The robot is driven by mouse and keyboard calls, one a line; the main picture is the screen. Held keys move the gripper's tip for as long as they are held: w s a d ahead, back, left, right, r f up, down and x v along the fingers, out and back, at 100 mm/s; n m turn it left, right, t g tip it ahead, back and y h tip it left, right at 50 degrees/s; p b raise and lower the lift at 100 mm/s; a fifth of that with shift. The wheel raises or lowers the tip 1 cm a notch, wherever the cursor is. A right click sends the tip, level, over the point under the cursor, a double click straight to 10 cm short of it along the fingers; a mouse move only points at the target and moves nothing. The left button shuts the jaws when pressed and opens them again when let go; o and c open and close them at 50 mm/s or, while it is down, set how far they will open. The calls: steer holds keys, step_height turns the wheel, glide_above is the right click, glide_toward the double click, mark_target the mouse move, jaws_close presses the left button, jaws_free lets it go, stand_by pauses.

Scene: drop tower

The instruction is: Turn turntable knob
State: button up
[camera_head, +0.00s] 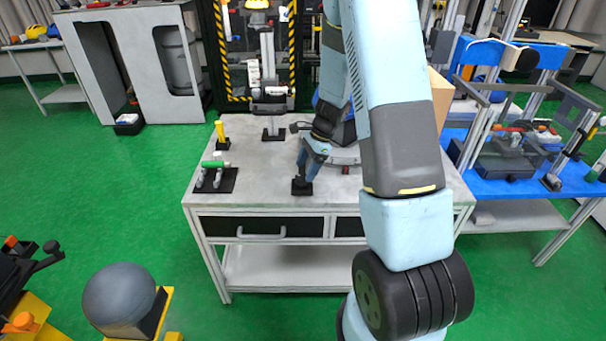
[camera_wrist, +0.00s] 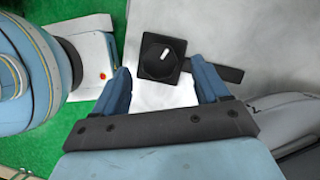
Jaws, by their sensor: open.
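A black square plate with a round black knob (camera_wrist: 163,55) lies on the grey table top in the wrist view. The knob bears a white mark. In the head view the knob (camera_head: 302,185) sits near the table's front edge. My gripper (camera_head: 309,168) points down just above it. In the wrist view my gripper (camera_wrist: 160,75) is open, with one blue finger on each side and nothing between them. The knob shows beyond the fingertips, between their lines. A grey disc (camera_head: 346,155), perhaps the turntable, is partly hidden behind my arm.
A green-topped part on a black base (camera_head: 228,184) and a yellow-topped post (camera_head: 220,133) stand left on the table (camera_head: 260,160). A striped tower (camera_head: 221,60) rises behind. A blue table (camera_head: 520,190) with a clear box is at the right.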

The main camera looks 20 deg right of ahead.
steer(key=shift+x, duration=1.45)
steer(key=c, duration=1)
steer(key=shift+w+r+n+g, duration=0.1)
steer(key=shift+n+g, duration=0.35)
steer(key=shift+n, duration=0.75)
steer(key=shift+w+n+g, duration=0.1)
steer(key=shift+n+g, duration=0.35)
steer(key=shift+n, duration=0.75)
steer(key=o, duration=1)
steer(key=shift+s, duration=0.1)
steer(key=v, duration=1.3)
steer(key=shift+r, duration=0.3)
